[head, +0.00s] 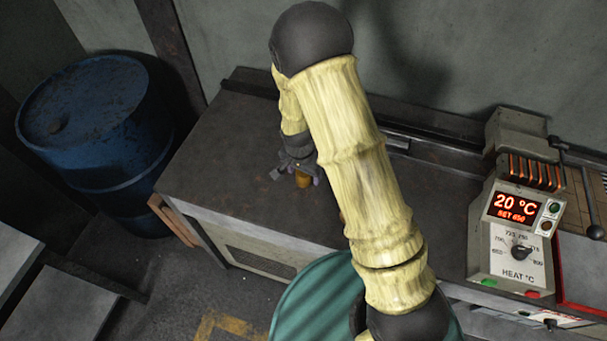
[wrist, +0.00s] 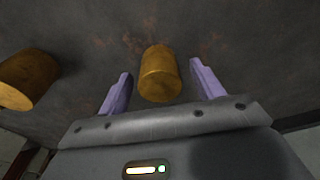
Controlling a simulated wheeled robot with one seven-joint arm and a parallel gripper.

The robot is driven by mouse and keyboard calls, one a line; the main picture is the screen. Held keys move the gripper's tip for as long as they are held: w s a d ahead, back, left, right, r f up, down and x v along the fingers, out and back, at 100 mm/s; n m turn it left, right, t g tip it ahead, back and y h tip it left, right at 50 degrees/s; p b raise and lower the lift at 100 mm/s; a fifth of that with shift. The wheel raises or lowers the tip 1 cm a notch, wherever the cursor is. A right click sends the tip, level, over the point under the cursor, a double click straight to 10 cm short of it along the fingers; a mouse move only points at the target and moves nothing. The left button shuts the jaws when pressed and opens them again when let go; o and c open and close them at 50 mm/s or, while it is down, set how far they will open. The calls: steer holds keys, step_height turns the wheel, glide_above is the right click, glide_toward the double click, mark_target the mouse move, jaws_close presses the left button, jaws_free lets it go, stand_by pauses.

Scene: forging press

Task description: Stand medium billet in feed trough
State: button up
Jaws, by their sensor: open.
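My gripper (head: 297,172) is over the dark bench top with its fingers pointing down. In the wrist view its two purple fingers (wrist: 161,78) are spread apart. A brass-coloured cylindrical billet (wrist: 160,78) lies between them in the picture, with a gap to each finger. The same billet shows in the head view (head: 303,180), just below the gripper. A second, similar billet (wrist: 27,80) is at the left of the wrist view, outside the fingers. I cannot tell which billet is the medium one. I cannot make out the feed trough with certainty.
A heater control box (head: 519,232) reading 20 °C stands on the right of the bench (head: 233,143). A blue drum (head: 100,135) stands left of the bench. My arm hides the bench's middle. The bench's left part is clear.

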steer(key=shift+c, duration=0.2)
jaws_close()
stand_by(0.3)
steer(key=shift+r, duration=0.1)
steer(key=shift+w+r, duration=0.1)
steer(key=shift+r, duration=0.45)
step_height(320, 180, up, 9)
steer(key=shift+f+b, duration=0.1)
steer(key=shift+b, duration=0.8)
